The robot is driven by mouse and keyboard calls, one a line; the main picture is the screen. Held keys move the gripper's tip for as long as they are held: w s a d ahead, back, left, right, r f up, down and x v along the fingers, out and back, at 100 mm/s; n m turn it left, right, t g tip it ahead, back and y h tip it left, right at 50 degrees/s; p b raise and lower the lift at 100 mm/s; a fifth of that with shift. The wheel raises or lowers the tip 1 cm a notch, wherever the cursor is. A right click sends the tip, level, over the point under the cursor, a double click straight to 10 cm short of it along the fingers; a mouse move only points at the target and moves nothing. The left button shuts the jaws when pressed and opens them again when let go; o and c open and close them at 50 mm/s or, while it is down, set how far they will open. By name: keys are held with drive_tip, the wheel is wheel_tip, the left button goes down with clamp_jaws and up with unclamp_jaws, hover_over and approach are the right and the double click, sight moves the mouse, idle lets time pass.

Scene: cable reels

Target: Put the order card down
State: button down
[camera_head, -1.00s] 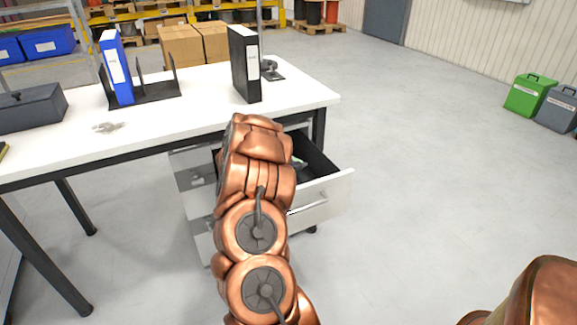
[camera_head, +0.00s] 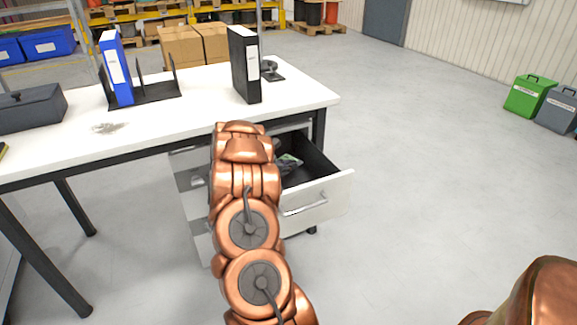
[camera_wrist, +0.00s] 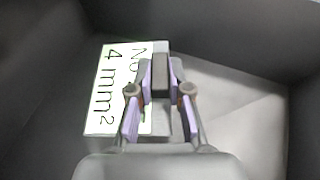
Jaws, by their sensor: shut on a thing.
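The order card (camera_wrist: 108,95) is a white card with a green edge and black text ending in "4 mm²". It is inside the open drawer (camera_head: 325,196), seen in the wrist view partly behind my gripper (camera_wrist: 160,88). My gripper is shut on a dark grey block (camera_wrist: 160,70) at the card, which looks like its grip. The fingers hide the card's right part. In the head view, the card (camera_head: 291,160) shows small inside the drawer, beside my arm. I cannot tell whether it touches the drawer floor (camera_wrist: 235,115).
The white desk (camera_head: 180,119) stands above the drawer unit. It holds a blue binder (camera_head: 117,68), a black binder (camera_head: 244,65) and a dark grey box (camera_head: 30,108). Dark drawer walls enclose my gripper.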

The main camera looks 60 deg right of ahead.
drive_tip(key=shift+f+b, duration=0.65)
drive_tip(key=shift+b, duration=0.35)
drive_tip(key=c, duration=1.1)
unclamp_jaws()
drive_tip(key=shift+r, duration=0.15)
drive_tip(key=r+p, duration=0.1)
drive_tip(key=p, duration=0.2)
drive_tip(key=shift+r, duration=0.3)
drive_tip(key=v, duration=1.1)
drive_tip(key=shift+a, duration=0.45)
